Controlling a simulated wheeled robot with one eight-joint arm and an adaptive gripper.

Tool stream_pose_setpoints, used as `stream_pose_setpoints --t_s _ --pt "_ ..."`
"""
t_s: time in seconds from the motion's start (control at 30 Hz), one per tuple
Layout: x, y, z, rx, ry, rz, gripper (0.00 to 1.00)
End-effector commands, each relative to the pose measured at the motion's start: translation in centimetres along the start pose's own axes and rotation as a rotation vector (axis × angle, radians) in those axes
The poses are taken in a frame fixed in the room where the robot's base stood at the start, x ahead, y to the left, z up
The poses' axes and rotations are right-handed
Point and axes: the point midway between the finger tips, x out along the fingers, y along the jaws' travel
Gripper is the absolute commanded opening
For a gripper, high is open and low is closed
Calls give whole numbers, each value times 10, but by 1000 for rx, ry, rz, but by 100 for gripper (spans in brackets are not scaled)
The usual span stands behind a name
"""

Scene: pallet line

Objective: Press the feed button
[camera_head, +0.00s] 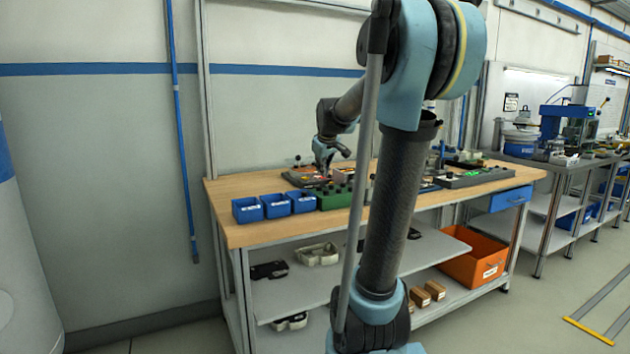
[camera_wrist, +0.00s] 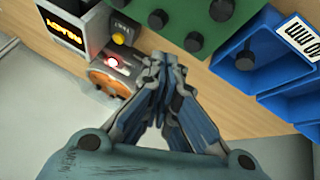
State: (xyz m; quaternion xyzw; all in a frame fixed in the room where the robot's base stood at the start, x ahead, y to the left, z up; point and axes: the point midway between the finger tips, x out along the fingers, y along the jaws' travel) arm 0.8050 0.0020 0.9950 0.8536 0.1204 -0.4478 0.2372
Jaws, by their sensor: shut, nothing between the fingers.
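In the wrist view a small control unit stands at the upper left, with a lit orange display (camera_wrist: 65,37). It has a yellow button (camera_wrist: 118,38) and a glowing red button (camera_wrist: 111,61). The labels are too small to read, so I cannot tell which is the feed button. My gripper (camera_wrist: 160,62) is shut and empty, its fingertips to the right of the red button and apart from it in the picture. In the head view my gripper (camera_head: 322,168) is over the back of the workbench (camera_head: 245,231); the control unit cannot be made out there.
A green board with dark knobs (camera_wrist: 185,14) and blue bins (camera_wrist: 243,55) lie right of the control unit. The head view shows the blue bins (camera_head: 247,210) along the bench front, beside the green board (camera_head: 334,197). An orange crate (camera_head: 472,262) sits on the lower shelf.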

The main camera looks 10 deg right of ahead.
Motion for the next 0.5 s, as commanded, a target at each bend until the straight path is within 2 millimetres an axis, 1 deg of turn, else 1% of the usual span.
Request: stream_pose_setpoints --t_s 0.03,0.2,0.33,0.4,0.5 --pt "7 12 -21 -24 18 11 0" --pt "30 48 -85 -116 78 52 0" --pt "48 69 -123 -175 115 82 0" --pt "55 78 -139 -200 129 95 0" --pt "62 86 -154 -224 144 108 0"
